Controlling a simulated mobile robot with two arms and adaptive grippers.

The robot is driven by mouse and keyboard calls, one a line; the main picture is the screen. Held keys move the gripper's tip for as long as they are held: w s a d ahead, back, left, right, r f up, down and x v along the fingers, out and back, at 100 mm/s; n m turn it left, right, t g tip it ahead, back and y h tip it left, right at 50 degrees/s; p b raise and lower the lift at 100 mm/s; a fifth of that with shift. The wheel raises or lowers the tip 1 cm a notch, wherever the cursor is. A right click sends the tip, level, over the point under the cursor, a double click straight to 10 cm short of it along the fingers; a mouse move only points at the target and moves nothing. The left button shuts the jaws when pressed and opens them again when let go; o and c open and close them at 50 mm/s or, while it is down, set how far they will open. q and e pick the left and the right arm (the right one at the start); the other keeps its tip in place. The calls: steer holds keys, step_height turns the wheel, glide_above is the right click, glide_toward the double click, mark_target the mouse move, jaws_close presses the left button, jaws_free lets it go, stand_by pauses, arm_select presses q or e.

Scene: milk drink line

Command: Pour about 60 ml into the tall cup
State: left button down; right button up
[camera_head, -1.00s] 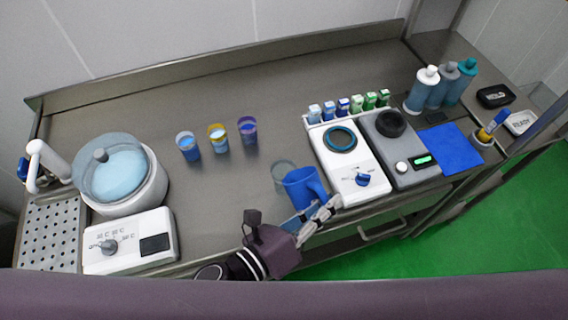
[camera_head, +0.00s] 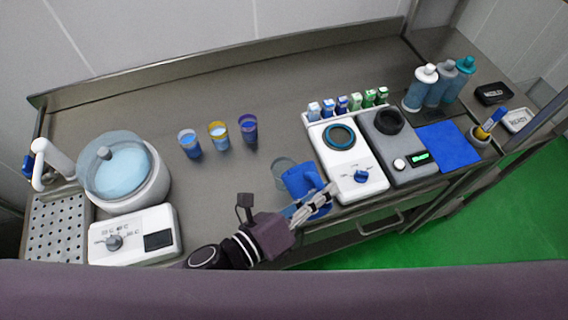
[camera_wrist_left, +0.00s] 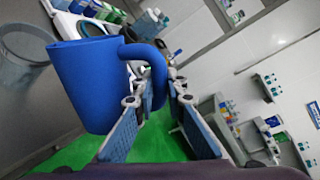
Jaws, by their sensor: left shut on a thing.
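My left gripper (camera_head: 318,200) is shut on the handle of a blue pitcher (camera_head: 299,180), near the counter's front edge. The pitcher leans to the left in the head view. In the left wrist view the pitcher (camera_wrist_left: 85,88) fills the left side, with its handle between the fingers (camera_wrist_left: 153,95). A clear tall cup (camera_head: 281,168) stands on the counter just behind and left of the pitcher, which partly hides it. The cup also shows in the left wrist view (camera_wrist_left: 22,58). I see no stream of liquid, and the pitcher's contents are hidden. My right gripper is out of view.
Three small coloured cups (camera_head: 219,138) stand farther back left. A white heater with a bowl (camera_head: 150,188) is far left. The middle counter is clear.

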arm_select(q)
steer(key=shift+w+a+r+n+p, duration=0.45)
steer(key=shift+w+r+n+p, duration=0.15)
steer(key=shift+r, duration=0.25)
stand_by(1.8)
steer(key=f+b, duration=0.1)
steer(key=s+f+m+b, duration=0.1)
steer(key=d+f+m+b, duration=0.1)
steer(key=f, duration=0.1)
steer(key=shift+s, duration=0.35)
steer(key=shift+s+d+f+m+t+b, duration=0.1)
steer(key=shift+s+d+m+t+b, duration=0.05)
steer(key=shift+m+t+b, duration=0.3)
steer(key=shift+s+d+f+m+b, duration=0.15)
steer(key=shift+s+f+m+b, duration=0.05)
steer(key=shift+f+m+b, duration=0.2)
steer(key=shift+s+d+f+m+b, duration=0.1)
steer(key=shift+s+f+m+b, duration=0.2)
steer(key=shift+f, duration=0.2)
steer(key=shift+s+d+f+m+b, duration=0.25)
steer(key=shift+b, duration=0.1)
stand_by(0.3)
